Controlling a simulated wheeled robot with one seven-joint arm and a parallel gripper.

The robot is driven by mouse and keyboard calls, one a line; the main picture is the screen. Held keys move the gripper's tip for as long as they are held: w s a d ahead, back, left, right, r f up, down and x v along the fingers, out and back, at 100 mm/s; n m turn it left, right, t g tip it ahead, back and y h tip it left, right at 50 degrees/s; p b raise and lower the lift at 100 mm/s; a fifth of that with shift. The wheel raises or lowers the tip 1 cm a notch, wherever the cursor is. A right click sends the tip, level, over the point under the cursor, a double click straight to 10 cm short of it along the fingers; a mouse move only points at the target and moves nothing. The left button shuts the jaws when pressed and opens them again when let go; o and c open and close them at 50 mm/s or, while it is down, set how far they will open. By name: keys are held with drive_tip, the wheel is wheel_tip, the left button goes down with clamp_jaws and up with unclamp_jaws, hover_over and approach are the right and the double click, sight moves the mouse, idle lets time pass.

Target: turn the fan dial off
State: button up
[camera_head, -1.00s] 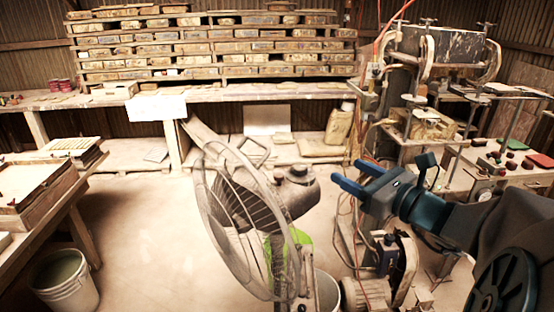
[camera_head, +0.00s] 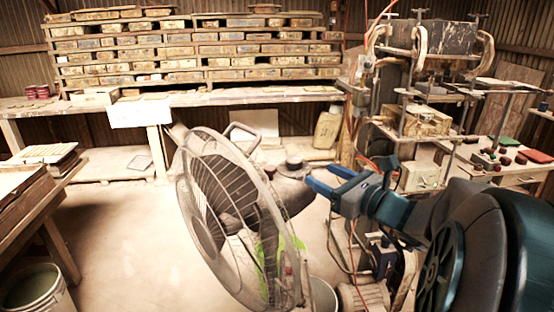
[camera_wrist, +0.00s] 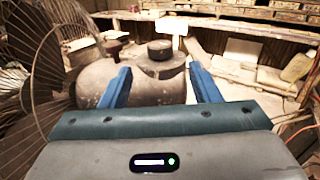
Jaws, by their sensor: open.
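The fan (camera_head: 228,205) stands in front of me, its round wire cage facing left and its grey motor housing (camera_head: 284,192) behind the cage. On top of the housing is a dark round dial (camera_head: 294,163). In the wrist view the dial (camera_wrist: 160,50) shows ahead, between and beyond my fingertips, with the housing (camera_wrist: 150,87) below it and the cage (camera_wrist: 32,75) at the left. My gripper (camera_head: 325,178) is open and empty, with its two blue fingers pointing at the dial from the right. The fingers appear apart from the dial.
A workbench (camera_head: 225,97) with stacked molds runs along the back wall. A press (camera_head: 425,60) stands at the back right. A wooden table (camera_head: 40,205) and a white bucket (camera_head: 36,292) are at the left. The floor (camera_head: 120,240) left of the fan is clear.

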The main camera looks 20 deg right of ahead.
sight(300, 163)
drive_tip(key=p+x, duration=0.2)
drive_tip(key=x, duration=0.8)
drive_tip(key=shift+w+a, duration=0.1)
drive_tip(key=shift+w, duration=0.15)
drive_tip(key=c, duration=1)
